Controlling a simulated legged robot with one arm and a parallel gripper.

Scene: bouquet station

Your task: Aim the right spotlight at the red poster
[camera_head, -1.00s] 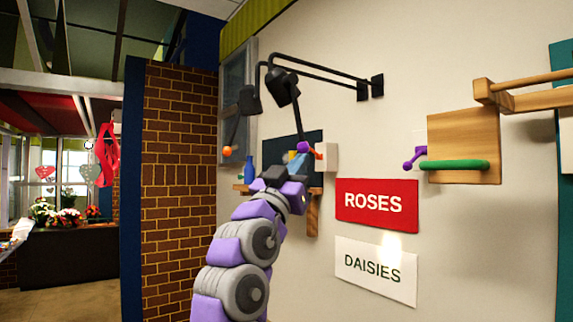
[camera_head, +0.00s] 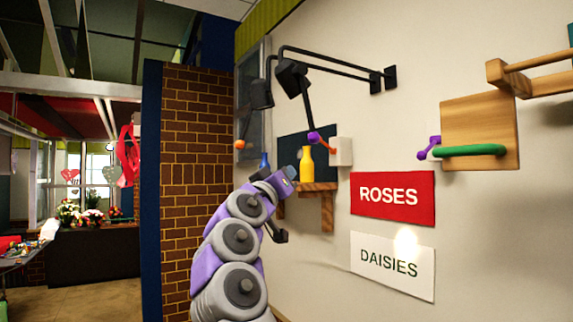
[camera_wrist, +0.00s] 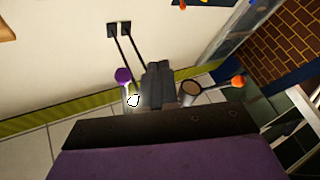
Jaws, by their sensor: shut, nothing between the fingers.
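The right spotlight (camera_head: 291,78) is a black lamp on a wall bracket, with a handle ending in a purple knob (camera_head: 314,137). A bright light spot (camera_head: 405,243) lies on the upper part of the white DAISIES poster (camera_head: 372,263), below the red ROSES poster (camera_head: 366,196). In the wrist view, my gripper (camera_wrist: 158,70) is shut and empty. There the purple knob (camera_wrist: 123,75) and a glowing lamp face (camera_wrist: 133,99) appear left of the fingers, apart from the knob. In the head view, my arm's end is below the purple knob, and the fingertips are not clearly shown.
The left spotlight (camera_head: 261,94) has an orange knob (camera_head: 239,144). A white wall box (camera_head: 342,152) and a wooden panel with a green bar (camera_head: 472,150) are at right.

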